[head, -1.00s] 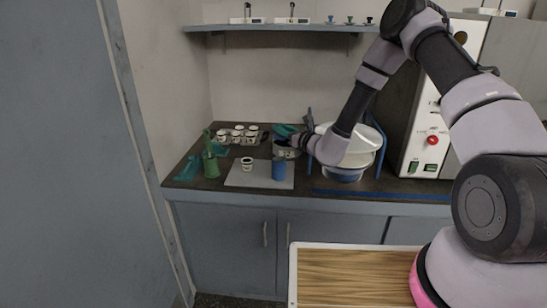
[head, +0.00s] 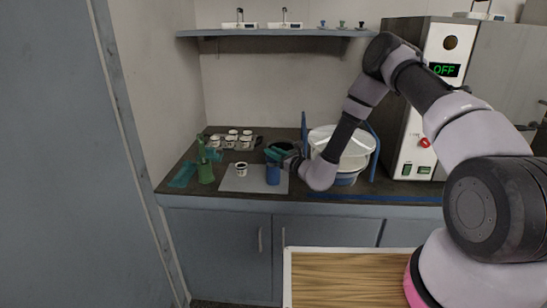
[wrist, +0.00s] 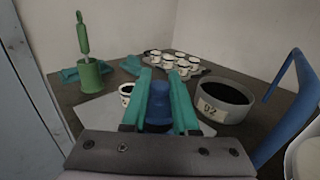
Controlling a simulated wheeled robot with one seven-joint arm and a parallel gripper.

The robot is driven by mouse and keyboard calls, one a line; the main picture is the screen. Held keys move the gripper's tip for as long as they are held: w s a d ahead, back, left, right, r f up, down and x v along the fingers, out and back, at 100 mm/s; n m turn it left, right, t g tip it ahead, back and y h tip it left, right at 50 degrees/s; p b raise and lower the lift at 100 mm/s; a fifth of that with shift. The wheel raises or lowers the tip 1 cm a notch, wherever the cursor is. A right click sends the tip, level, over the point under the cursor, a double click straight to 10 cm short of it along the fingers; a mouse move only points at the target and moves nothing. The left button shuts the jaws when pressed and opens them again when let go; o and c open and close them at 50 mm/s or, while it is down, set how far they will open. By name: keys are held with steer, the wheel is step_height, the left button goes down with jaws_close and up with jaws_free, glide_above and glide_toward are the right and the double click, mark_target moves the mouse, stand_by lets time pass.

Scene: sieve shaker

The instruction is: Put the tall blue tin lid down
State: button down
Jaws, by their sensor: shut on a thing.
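My gripper (head: 276,153) has teal fingers and is at the back of the grey mat, just above and beside the blue tin (head: 273,175). In the wrist view my gripper (wrist: 162,90) is shut, with the narrow blue upper part, the tall blue tin lid (wrist: 158,92), between its fingers. A wider blue part shows just below it. The fingers hide the lid's sides, and I cannot tell whether the lid touches the tin.
A small white cup (head: 241,169) stands on the grey mat (head: 254,187), left of the tin. A labelled grey bowl (wrist: 225,98) is close at right.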

steer(key=shift+f, duration=0.85)
steer(key=shift+f, duration=0.1)
steer(key=shift+f, duration=0.15)
steer(key=c, duration=0.7)
jaws_free()
